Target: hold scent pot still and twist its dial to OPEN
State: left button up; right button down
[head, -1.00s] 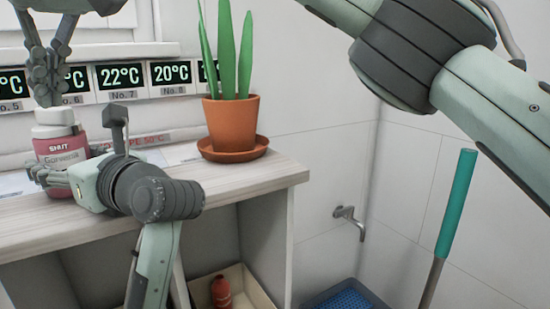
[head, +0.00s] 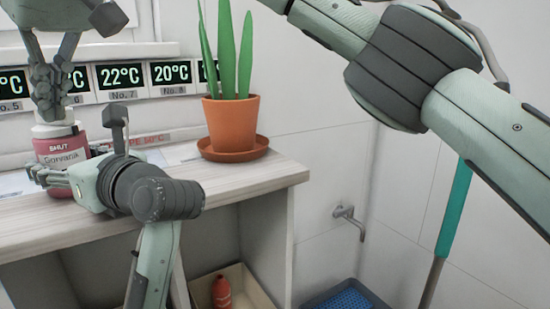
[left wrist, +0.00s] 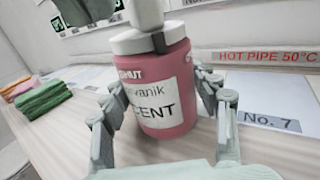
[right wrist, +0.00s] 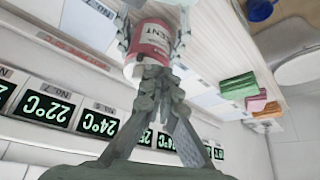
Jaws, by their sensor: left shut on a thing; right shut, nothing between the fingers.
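The scent pot (head: 60,150) is a pink-red jar with a white label and a white dial on top. It stands upright on the counter at the left, and the word SHUT shows below its dial. The left wrist view shows the pot (left wrist: 160,100) between the fingers of my left gripper (left wrist: 163,122), which is shut on its body. My right gripper (head: 52,112) points down with its fingers closed together at the top of the dial, nothing between them. Its fingertips partly cover the dial; I cannot tell whether they touch it. The right wrist view shows the pot (right wrist: 152,40) beyond them.
A potted plant (head: 231,122) stands on the counter to the right of the pot. Temperature displays (head: 121,75) line the wall behind. Folded towels (left wrist: 42,98) lie to the left in the left wrist view. A bin with a red bottle (head: 221,292) is below the counter.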

jog(key=shift+w+a, duration=0.25)
jog(key=shift+w, duration=0.1)
dwell(0.5)
jog(key=shift+w+d, duration=0.2)
dwell(0.4)
jog(key=shift+w+d, duration=0.35)
jog(key=shift+w, duration=0.1)
jog(key=shift+w+d, duration=0.15)
jog(key=shift+w, duration=0.55)
jog(key=shift+d, duration=0.15)
jog(key=shift+d, duration=0.15)
notch_tip(320, 180, up, 6)
send_over(75, 121)
jog(key=s+d, duration=0.1)
jog(key=d, duration=0.1)
jog(key=shift+d, duration=0.15)
